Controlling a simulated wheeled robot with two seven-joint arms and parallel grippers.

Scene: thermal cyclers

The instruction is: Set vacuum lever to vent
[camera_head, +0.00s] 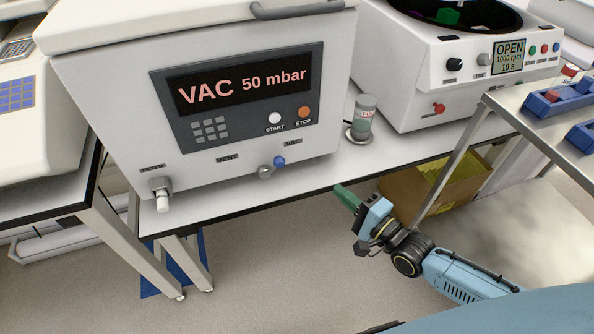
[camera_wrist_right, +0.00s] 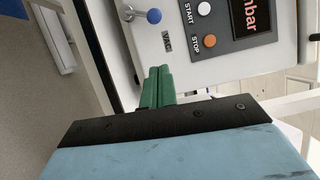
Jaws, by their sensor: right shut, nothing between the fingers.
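The vacuum lever (camera_head: 278,163) is on the lower front of a white vacuum machine (camera_head: 110,110). It has a blue knob on a grey hub and tilts up right toward the VAC label; the VENT label is to its left. In the right wrist view the blue knob (camera_wrist_right: 153,16) shows at the top, beyond the fingertips. My right gripper (camera_head: 342,192) has green fingers, shut and empty, below and right of the lever, apart from it. It also shows in the right wrist view (camera_wrist_right: 158,72). My left gripper is not in view.
A white lever (camera_head: 162,194) is at the machine's lower left. A small labelled bottle (camera_head: 362,114) stands right of the machine, before a centrifuge (camera_head: 450,75). The bench edge (camera_head: 230,204) runs below.

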